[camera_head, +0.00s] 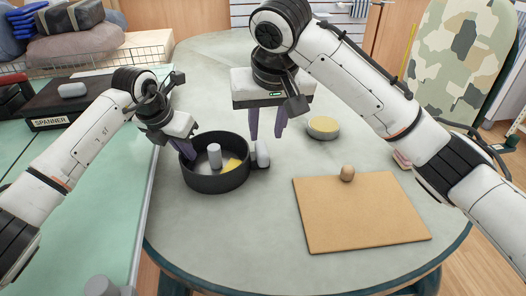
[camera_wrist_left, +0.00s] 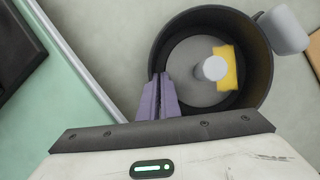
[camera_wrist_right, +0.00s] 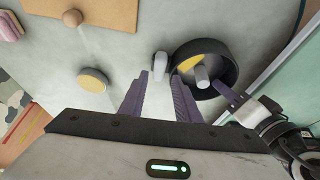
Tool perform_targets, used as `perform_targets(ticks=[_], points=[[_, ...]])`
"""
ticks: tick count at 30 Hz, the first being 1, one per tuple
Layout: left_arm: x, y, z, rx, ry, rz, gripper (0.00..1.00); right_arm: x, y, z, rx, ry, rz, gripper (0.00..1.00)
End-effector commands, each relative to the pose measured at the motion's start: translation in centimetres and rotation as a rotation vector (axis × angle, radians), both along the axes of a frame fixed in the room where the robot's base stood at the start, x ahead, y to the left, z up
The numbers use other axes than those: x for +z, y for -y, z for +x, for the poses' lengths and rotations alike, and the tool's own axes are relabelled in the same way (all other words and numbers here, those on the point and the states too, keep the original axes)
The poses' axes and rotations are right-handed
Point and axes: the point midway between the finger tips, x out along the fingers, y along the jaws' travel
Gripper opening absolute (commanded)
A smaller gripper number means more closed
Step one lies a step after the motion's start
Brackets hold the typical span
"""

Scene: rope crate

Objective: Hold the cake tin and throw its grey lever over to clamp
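The cake tin (camera_head: 213,186) is a dark round pan on the table, with a pale upright cylinder (camera_head: 214,156) and a yellow piece (camera_head: 232,164) inside. Its grey lever (camera_head: 262,154) stands upright at the tin's right side; it also shows in the left wrist view (camera_wrist_left: 284,30) and the right wrist view (camera_wrist_right: 160,64). My left gripper (camera_head: 186,150) has its purple fingers close together on the tin's left wall, in the left wrist view (camera_wrist_left: 161,90). My right gripper (camera_head: 266,134) is open and empty above the table, near the lever. Its fingers are apart in the right wrist view (camera_wrist_right: 158,90).
A brown board (camera_head: 360,212) with a round knob (camera_head: 347,173) lies to the right. A round dish with a yellow top (camera_head: 323,127) sits behind. A green bench (camera_head: 105,190) with a black SPANNER box (camera_head: 60,108) stands at the left. The table front is clear.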

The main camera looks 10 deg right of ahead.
Motion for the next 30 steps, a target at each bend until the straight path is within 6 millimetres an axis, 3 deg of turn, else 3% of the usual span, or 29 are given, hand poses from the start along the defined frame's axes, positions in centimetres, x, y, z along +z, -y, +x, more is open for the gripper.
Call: perform_targets(ticks=[9,15,21,29,30], points=[[-0.3,0.0,-0.1,0.000,-0.005,0.002,0.00,-6.0,0.1,2.4,0.000,-0.002,-0.001,0.30],[-0.3,0.0,-0.1,0.000,-0.005,0.002,0.00,-8.7,0.1,3.6,-0.001,0.000,0.001,0.30],[-0.3,0.0,-0.1,0.000,-0.004,0.001,0.00,-9.8,0.0,4.1,0.001,0.002,0.003,0.30],[-0.3,0.0,-0.1,0.000,-0.004,0.001,0.00,-9.9,0.0,4.1,0.002,0.003,0.003,0.30],[-0.2,0.0,-0.1,0.000,-0.004,0.001,0.00,-9.8,0.0,4.1,0.002,0.003,0.003,0.23]])
